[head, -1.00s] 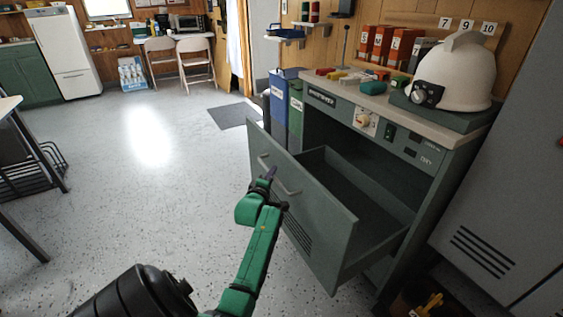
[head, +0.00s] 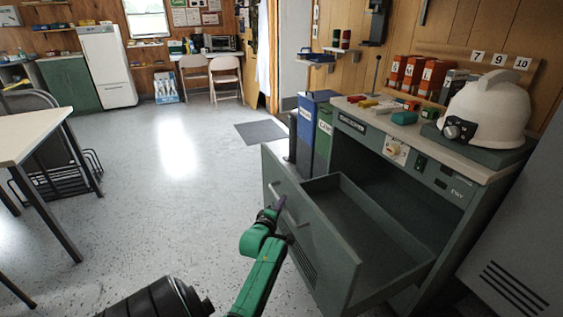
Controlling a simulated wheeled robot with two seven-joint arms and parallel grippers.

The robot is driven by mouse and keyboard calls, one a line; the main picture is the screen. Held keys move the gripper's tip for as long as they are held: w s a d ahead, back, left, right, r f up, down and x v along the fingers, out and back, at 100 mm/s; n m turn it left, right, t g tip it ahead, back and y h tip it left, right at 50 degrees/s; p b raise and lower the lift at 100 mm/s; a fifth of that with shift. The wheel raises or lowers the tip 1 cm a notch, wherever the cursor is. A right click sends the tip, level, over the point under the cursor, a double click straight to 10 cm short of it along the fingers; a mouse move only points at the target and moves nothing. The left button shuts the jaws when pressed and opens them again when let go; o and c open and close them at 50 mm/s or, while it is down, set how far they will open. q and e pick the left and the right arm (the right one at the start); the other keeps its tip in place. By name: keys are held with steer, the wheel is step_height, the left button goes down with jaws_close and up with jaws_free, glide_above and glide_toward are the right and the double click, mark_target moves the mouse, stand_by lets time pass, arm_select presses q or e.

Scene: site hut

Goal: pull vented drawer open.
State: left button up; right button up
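The vented drawer (head: 322,262) of the grey-green cabinet stands pulled well out, and its inside looks empty. Vent slots (head: 302,262) show low on its front, partly behind my arm. A bar handle (head: 303,217) is on the upper part of the front. My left gripper (head: 279,204) is at the handle, with a finger near the bar's left part. The fingertips are small and partly hidden, so I cannot tell whether they close on the handle. My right gripper is not in view.
A white helmet (head: 489,108) and several small coloured items sit on the cabinet top (head: 455,160). Blue (head: 305,132) and green (head: 323,140) bins stand left of the cabinet. A table (head: 30,133) is at the left. The floor (head: 170,215) between is clear.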

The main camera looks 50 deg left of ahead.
arm_select(q)
steer(key=shift+o, duration=1.1)
steer(key=shift+s+d, duration=0.1)
steer(key=p+v, duration=0.2)
steer(key=v, duration=1.2)
steer(key=shift+p, duration=0.35)
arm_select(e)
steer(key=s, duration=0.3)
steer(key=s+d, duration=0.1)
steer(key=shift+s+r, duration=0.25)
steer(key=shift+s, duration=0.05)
arm_select(q)
steer(key=shift+s+r, duration=0.1)
